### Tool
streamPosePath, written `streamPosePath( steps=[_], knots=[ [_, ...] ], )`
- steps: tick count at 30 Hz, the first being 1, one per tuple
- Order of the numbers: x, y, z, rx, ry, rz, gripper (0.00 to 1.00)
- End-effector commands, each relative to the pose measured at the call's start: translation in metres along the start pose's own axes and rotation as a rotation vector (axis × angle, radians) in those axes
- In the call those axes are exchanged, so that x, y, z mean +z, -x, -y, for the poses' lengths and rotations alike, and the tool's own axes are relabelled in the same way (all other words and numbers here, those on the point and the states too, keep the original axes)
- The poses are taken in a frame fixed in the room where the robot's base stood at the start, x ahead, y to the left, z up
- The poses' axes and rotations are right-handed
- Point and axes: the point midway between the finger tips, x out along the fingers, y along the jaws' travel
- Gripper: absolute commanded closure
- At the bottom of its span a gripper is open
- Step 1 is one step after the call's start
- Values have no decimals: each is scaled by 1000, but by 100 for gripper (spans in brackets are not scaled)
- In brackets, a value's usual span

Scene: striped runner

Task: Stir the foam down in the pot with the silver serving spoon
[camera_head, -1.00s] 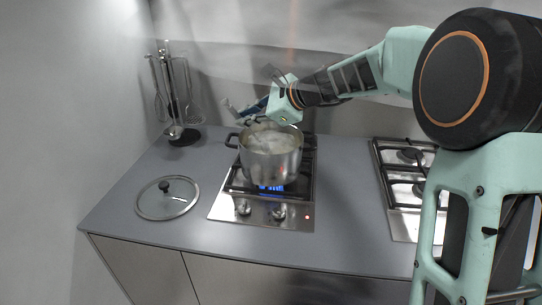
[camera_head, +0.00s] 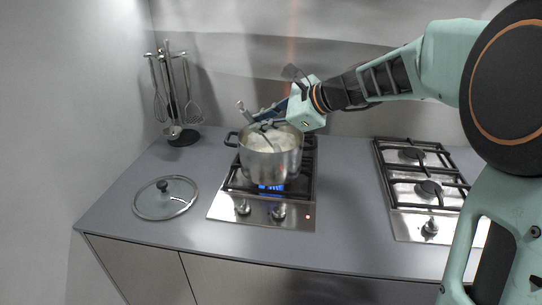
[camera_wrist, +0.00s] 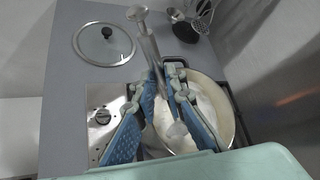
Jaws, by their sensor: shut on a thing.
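The silver pot (camera_head: 270,166) stands on the left hob with pale foam (camera_head: 279,140) inside. Its rim and the foam (camera_wrist: 198,106) also show in the wrist view. My gripper (camera_wrist: 165,78) has blue fingers and is shut on the silver serving spoon (camera_wrist: 151,47). The spoon's handle end sticks up past the fingers, and in the head view the handle (camera_head: 243,108) leans up to the left over the pot. Its lower part points down into the pot, and I cannot tell how deep it sits in the foam. In the head view my gripper (camera_head: 268,114) is over the pot's back rim.
A glass lid (camera_head: 166,203) with a black knob lies on the grey counter (camera_head: 125,200) to the left. A utensil stand (camera_head: 184,138) with hanging tools is at the back left. A second gas hob (camera_head: 428,188) is empty at the right. A wall is close behind.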

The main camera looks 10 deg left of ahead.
Motion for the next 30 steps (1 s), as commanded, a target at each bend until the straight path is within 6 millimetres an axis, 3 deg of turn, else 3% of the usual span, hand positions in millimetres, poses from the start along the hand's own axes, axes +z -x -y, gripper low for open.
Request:
streamPosePath(
  steps=[15, 30],
  knots=[
    [-4, -1, 9, 0, 1, 1, 100],
    [40, 18, 10, 1, 2, 1, 100]
  ],
)
